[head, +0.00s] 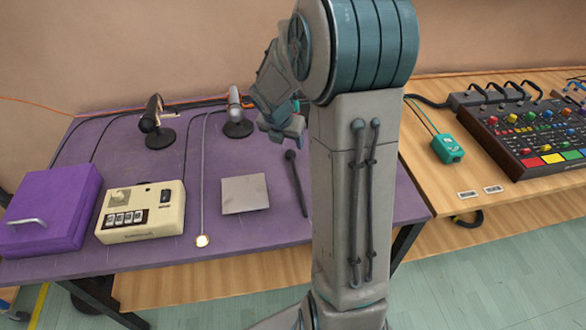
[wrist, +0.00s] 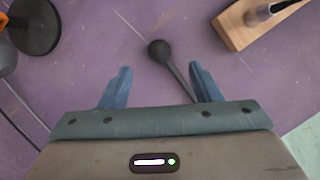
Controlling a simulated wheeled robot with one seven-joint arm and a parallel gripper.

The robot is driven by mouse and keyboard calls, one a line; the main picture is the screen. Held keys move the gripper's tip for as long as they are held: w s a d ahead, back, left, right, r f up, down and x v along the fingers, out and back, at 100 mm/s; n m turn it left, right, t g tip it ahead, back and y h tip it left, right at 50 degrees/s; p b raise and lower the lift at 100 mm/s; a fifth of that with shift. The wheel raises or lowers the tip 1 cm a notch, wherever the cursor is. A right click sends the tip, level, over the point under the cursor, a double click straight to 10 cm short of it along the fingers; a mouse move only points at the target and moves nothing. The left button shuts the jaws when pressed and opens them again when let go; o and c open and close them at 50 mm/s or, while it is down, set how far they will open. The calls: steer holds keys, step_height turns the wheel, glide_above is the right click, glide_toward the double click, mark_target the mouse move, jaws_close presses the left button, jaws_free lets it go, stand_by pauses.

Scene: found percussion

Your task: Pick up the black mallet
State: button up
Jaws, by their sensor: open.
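The black mallet (head: 296,183) lies on the purple table, its round head toward the back and its handle slanting toward the front edge. In the wrist view the mallet (wrist: 160,51) has its head just beyond the fingertips, and its handle runs back between the fingers, close to the right one. My gripper (head: 284,140) is above the table at the mallet's head end. Its two blue fingers show spread and empty in the wrist view (wrist: 160,71). The handle's near end is hidden by the gripper body there.
The purple table (head: 150,250) also holds a grey square plate (head: 245,194), a long thin rod (head: 198,170), a cream box (head: 140,212), a purple case (head: 50,208) and two microphones on round stands (head: 160,136) (head: 238,127). A wooden piece (wrist: 238,30) shows in the wrist view.

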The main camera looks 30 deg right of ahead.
mark_target(289, 153)
steer(key=shift+x, duration=1.2)
steer(key=x, duration=0.1)
steer(key=b+x, duration=0.1)
steer(key=x, duration=0.3)
steer(key=shift+s+a+f, duration=0.15)
steer(key=shift+a, duration=0.1)
steer(key=c, duration=1.1)
